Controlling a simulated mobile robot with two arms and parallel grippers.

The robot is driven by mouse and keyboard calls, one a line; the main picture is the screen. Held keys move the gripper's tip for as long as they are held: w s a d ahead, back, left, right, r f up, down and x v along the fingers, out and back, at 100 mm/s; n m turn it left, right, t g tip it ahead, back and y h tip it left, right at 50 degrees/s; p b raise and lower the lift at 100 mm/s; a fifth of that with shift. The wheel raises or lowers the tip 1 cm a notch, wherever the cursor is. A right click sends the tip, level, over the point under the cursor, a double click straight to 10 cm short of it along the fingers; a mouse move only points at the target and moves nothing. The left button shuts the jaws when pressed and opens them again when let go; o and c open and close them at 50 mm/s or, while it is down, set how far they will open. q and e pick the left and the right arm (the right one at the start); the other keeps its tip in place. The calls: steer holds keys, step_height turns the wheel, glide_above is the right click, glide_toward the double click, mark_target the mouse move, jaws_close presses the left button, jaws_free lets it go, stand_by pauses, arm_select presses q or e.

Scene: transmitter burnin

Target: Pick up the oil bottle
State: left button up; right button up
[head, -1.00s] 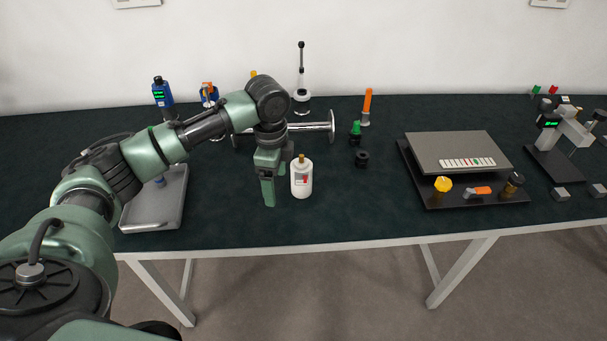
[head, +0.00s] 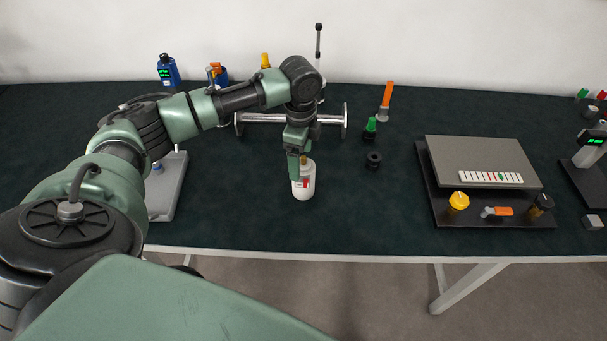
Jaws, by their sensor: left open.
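The oil bottle (head: 306,186) is a small white bottle with a brown cap and a red mark on its label. It stands upright on the dark bench top, near the front edge. My left gripper (head: 298,172) points down at the bottle's top and left side. One green finger covers part of the bottle's upper left. The jaws are open. I cannot tell whether a finger touches the bottle. My right gripper is not in view.
A metal bar with end discs (head: 270,118) lies behind the gripper. A grey tray (head: 168,190) is partly hidden by my left arm. A black ring (head: 373,160) and an orange-handled tool (head: 386,100) stand to the right. A grey panel unit (head: 475,155) sits further right.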

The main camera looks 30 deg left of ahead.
arm_select(q)
steer(key=f, duration=0.3)
steer(key=shift+w+d+f+p, duration=0.25)
steer(key=shift+f+p, duration=0.05)
steer(key=shift+p, duration=0.05)
steer(key=shift+f, duration=0.15)
steer(key=c, duration=1.1)
steer(key=shift+c, duration=0.2)
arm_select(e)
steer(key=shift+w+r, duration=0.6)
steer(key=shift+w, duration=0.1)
